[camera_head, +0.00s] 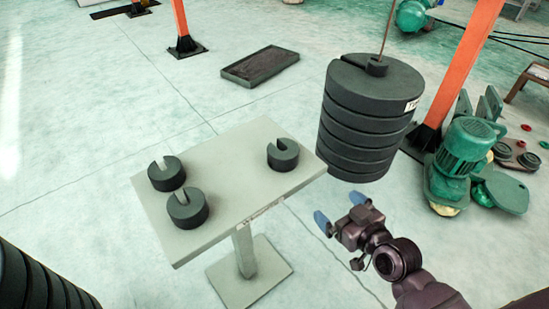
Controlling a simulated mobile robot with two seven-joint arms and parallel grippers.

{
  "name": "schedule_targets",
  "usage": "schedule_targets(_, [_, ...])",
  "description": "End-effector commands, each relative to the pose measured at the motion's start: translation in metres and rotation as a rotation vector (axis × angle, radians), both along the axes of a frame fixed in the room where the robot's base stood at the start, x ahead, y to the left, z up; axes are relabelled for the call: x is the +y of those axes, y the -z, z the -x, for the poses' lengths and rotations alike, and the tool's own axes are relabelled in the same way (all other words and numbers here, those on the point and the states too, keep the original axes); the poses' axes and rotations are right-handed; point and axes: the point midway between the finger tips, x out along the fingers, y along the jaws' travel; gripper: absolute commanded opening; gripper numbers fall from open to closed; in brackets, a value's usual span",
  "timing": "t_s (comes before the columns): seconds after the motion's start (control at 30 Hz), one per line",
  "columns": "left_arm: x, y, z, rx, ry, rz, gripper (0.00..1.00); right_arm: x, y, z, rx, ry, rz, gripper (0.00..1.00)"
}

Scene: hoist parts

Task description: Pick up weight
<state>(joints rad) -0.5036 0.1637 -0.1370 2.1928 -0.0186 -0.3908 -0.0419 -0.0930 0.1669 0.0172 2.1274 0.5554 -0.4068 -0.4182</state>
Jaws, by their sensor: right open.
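Three dark slotted weights stand on a grey table (230,200). One weight (283,154) is near the table's right end. A second weight (166,173) and a third weight (188,209) sit close together at the left end. A large stack of slotted weights (365,120) hangs from a thin rod at the right of the table. My right gripper (339,210) is open and empty, below the hanging stack and right of the table, apart from both. My left gripper is not in view.
Orange posts (470,55) rise behind the hanging stack and at the back. Green motor parts (463,155) lie on the floor at right. A dark flat tray (260,66) lies behind the table. Another dark ribbed stack (35,285) is at lower left.

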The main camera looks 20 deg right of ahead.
Motion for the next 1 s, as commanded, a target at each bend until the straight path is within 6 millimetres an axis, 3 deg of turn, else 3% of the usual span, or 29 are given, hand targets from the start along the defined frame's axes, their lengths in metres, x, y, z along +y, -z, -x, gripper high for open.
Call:
schedule_targets(0.03, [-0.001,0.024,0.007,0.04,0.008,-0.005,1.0,0.003,0.018,-0.014,-0.007,-0.021,-0.012,1.0])
schedule_targets(0.3, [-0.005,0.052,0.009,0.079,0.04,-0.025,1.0,0.017,0.002,-0.075,-0.166,-0.11,-0.071,1.0])
schedule_targets(0.63, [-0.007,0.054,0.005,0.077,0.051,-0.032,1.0,0.025,-0.016,-0.103,-0.246,-0.141,-0.094,1.0])
schedule_targets(1.0, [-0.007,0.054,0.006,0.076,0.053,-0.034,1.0,0.039,-0.017,-0.142,-0.243,-0.14,-0.092,1.0])
